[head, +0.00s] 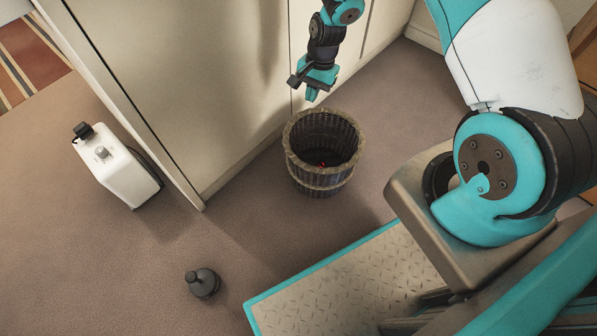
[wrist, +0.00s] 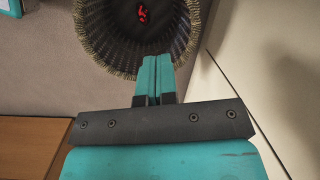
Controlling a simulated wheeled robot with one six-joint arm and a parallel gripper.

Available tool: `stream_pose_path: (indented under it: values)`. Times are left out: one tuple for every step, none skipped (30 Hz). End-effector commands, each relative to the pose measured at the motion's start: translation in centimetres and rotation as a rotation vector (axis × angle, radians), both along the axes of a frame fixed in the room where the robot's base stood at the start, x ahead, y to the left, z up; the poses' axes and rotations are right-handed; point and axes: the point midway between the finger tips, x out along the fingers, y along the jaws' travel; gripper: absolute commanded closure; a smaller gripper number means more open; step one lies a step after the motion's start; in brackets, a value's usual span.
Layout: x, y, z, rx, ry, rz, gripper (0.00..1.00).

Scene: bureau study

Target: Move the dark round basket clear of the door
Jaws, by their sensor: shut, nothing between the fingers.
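The dark round basket (head: 320,181) stands upright on the carpet in the head view, close to a tall cream panel front (head: 235,70) with vertical seams. I cannot tell exactly which panel is the door. A small red thing (head: 321,164) lies inside the basket. My gripper (head: 313,97) is shut and empty, pointing down just above the basket's far rim. In the wrist view, the shut fingertips (wrist: 155,60) overlap the near edge of the basket's rim (wrist: 100,50); I cannot tell whether they touch it. The red thing (wrist: 142,14) shows inside there too.
A white box-like container (head: 125,175) with a black cap stands at left, beyond the cream panel's edge. A small dark knobbed object (head: 203,283) sits on the carpet at lower left. A striped rug (head: 28,55) lies at upper left. The carpet left of my base is mostly free.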

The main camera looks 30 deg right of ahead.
Motion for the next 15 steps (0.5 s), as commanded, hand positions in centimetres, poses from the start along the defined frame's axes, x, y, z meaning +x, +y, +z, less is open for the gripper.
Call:
stream_pose_path:
  values:
    - [-0.3,-1.1,-5.8,-0.008,0.022,-0.062,1.0]
    - [-0.5,-1.6,-7.6,-0.014,0.032,-0.092,1.0]
    - [-0.7,-2.3,-9.7,-0.021,0.043,-0.131,1.0]
    - [-0.8,-2.6,-11.0,-0.026,0.048,-0.156,1.0]
    - [-1.0,-2.9,-12.1,-0.029,0.055,-0.175,1.0]
    - [-1.2,-3.3,-13.3,-0.034,0.061,-0.199,1.0]
    - [-1.3,-3.5,-14.0,-0.037,0.064,-0.212,1.0]
    - [-1.4,-3.6,-14.5,-0.038,0.068,-0.222,1.0]
    - [-1.6,-3.7,-14.9,-0.041,0.071,-0.233,1.0]
    - [-1.6,-3.7,-15.1,-0.042,0.071,-0.238,1.0]
    - [-1.7,-3.6,-15.2,-0.043,0.072,-0.24,1.0]
    - [-1.8,-3.3,-15.2,-0.043,0.072,-0.241,1.0]
    - [-2.0,-2.9,-15.2,-0.044,0.073,-0.24,1.0]
    - [-2.1,-2.5,-15.2,-0.044,0.073,-0.239,1.0]
    - [-2.4,-2.0,-15.2,-0.043,0.074,-0.239,1.0]
